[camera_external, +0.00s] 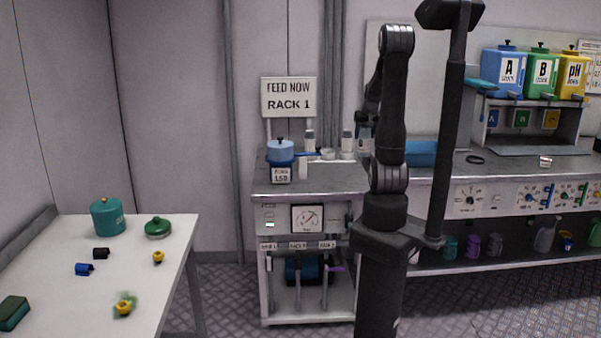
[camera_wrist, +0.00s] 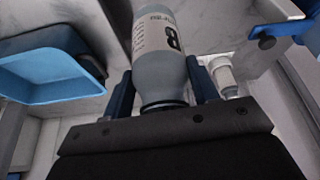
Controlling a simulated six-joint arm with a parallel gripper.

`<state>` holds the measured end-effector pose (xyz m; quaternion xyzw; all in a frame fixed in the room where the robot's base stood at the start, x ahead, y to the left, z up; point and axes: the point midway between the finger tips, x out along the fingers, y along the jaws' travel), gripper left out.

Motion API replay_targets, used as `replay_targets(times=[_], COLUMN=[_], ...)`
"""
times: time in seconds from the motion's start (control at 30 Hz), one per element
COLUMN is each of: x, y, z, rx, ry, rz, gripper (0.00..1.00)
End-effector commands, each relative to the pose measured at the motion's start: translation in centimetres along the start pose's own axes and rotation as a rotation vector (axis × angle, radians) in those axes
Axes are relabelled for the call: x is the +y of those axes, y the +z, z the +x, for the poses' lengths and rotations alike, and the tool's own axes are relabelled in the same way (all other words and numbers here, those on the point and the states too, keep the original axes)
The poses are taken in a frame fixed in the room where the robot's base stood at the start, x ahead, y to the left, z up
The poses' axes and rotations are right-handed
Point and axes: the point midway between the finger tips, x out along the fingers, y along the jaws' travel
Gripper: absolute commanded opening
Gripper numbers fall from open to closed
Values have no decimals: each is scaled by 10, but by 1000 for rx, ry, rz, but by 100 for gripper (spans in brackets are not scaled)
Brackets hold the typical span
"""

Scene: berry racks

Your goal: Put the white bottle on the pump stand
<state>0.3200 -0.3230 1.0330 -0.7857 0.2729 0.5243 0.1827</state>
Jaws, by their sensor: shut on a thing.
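A pale, whitish bottle (camera_wrist: 158,70) with a printed label and a large dark character stands between the two blue fingers of my gripper (camera_wrist: 162,92) in the wrist view. The gripper is shut on it near its dark-ringed end. In the external view my arm hides most of the gripper and the bottle, above the right part of the rack counter. The pump stand appears to be the spot with the blue pot (camera_external: 280,151) and a small sign (camera_external: 281,175) at the counter's left; the sign's text is hard to read.
Small white bottles (camera_external: 309,141) (camera_external: 347,144) stand at the counter's back. A small white bottle (camera_wrist: 222,74) is right of the gripper, a blue tray (camera_wrist: 48,75) left. A "FEED NOW RACK 1" sign (camera_external: 288,97) stands behind. The counter's front (camera_external: 315,182) is clear.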

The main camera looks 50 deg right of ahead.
Motion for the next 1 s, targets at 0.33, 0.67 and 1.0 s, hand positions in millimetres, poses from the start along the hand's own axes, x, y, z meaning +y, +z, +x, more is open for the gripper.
replay_targets(times=[0.33,0.67,1.0], x=[43,-7,-52], y=[32,19,6], z=[4,48,88], rx=[-1,-4,-1], ry=[45,44,45], rz=[104,100,105], gripper=[22,22,22])
